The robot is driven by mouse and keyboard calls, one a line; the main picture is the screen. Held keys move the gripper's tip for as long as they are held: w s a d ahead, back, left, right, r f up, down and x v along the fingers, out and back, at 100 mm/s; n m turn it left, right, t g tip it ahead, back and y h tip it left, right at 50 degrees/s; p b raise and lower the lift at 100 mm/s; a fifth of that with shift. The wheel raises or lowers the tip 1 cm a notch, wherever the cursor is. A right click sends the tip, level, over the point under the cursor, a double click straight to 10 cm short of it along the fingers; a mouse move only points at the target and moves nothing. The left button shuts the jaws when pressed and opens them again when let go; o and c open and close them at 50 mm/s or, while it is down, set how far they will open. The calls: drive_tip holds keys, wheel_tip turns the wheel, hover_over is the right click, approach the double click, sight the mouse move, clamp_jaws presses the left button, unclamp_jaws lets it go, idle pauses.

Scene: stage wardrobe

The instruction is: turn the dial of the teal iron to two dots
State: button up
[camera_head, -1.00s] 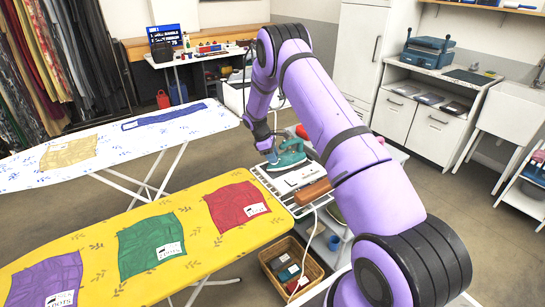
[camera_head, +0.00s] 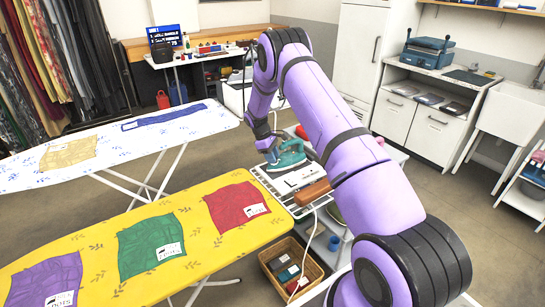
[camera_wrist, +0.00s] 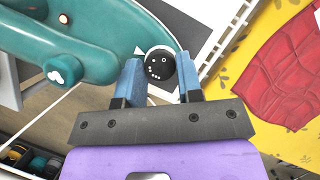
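The teal iron (camera_head: 290,157) stands on the light stand beyond the yellow board; in the wrist view its teal body (camera_wrist: 75,40) fills the upper left. Its black round dial (camera_wrist: 159,64) carries small white dots and a ring mark. A white triangle (camera_wrist: 139,50) is at the dial's upper left; I cannot read which mark faces it. My gripper (camera_wrist: 161,68) has its blue fingertips on either side of the dial, very close to its rim. I cannot tell whether they touch it.
The yellow ironing board (camera_head: 200,235) with coloured cloth patches is at the front left, and a white board (camera_head: 115,150) is behind it. A brown block (camera_head: 313,192) lies beside the iron. A wicker basket (camera_head: 268,257) is below. Open floor lies to the right.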

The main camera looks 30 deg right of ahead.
drive_tip(key=o, duration=0.4)
drive_tip(key=shift+c, duration=0.2)
drive_tip(key=shift+r, duration=0.1)
drive_tip(key=v, duration=1)
drive_tip(key=shift+w+r, duration=0.15)
drive_tip(key=shift+r, duration=0.1)
